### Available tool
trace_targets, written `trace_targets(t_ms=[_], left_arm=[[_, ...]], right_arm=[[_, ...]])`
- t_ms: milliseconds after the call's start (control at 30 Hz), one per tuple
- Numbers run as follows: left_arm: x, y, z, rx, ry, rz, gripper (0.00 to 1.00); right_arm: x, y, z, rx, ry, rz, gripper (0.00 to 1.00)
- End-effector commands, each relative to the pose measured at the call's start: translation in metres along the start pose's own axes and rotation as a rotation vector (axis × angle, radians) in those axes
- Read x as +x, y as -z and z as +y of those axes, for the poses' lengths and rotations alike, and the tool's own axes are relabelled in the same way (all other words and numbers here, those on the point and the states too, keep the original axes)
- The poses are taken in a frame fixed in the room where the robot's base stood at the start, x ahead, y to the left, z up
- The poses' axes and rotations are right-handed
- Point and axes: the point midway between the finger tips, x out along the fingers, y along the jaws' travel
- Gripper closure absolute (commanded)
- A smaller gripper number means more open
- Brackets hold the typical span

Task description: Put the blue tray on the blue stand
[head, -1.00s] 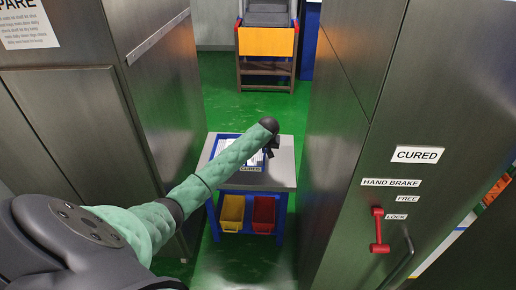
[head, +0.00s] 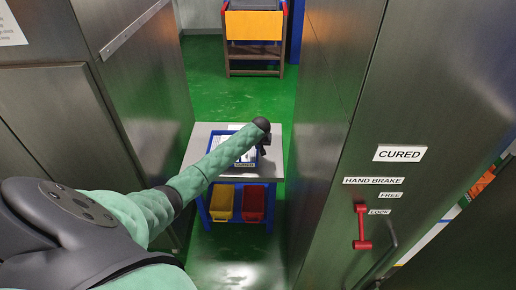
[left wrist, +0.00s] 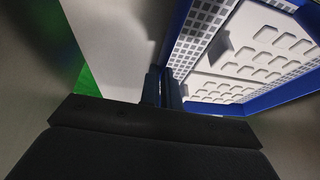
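The blue tray (head: 236,128) is over the grey top of the blue-framed stand (head: 196,151); I cannot tell whether it touches the top. It holds white pieces and has a CURED label at its front. My arm hides part of it. My left gripper (head: 264,149) is at the tray's right side. In the left wrist view, the fingers (left wrist: 162,88) are close together on the tray's blue wall (left wrist: 181,35), and the tray's white, patterned inside shows to the right. My right gripper is not in view.
A yellow bin (head: 221,201) and a red bin (head: 253,202) are under the stand top. Tall metal cabinets line both sides; the right one has a red hand-brake lever (head: 361,226). An orange-fronted rack (head: 254,26) stands behind. Green floor (head: 215,85) is open between.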

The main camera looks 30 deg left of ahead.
Motion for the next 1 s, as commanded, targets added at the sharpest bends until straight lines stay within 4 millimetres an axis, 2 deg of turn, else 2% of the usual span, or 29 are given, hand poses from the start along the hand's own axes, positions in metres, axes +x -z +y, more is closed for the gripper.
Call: trace_targets(t_ms=[200,567,600,700,1000], left_arm=[[0.017,-0.006,0.001,0.000,0.001,0.001,1.00],[0.021,-0.008,0.001,0.000,0.000,0.001,1.00],[0.021,-0.009,0.001,0.000,0.000,0.000,0.90],[0.021,-0.009,0.001,0.000,0.000,0.000,0.74],[0.020,-0.008,0.001,0.000,0.000,0.000,0.74]], right_arm=[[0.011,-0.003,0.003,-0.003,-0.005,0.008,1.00],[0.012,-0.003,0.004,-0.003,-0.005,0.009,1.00],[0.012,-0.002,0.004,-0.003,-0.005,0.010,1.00],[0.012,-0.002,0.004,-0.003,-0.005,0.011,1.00],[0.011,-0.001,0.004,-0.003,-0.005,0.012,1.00]])
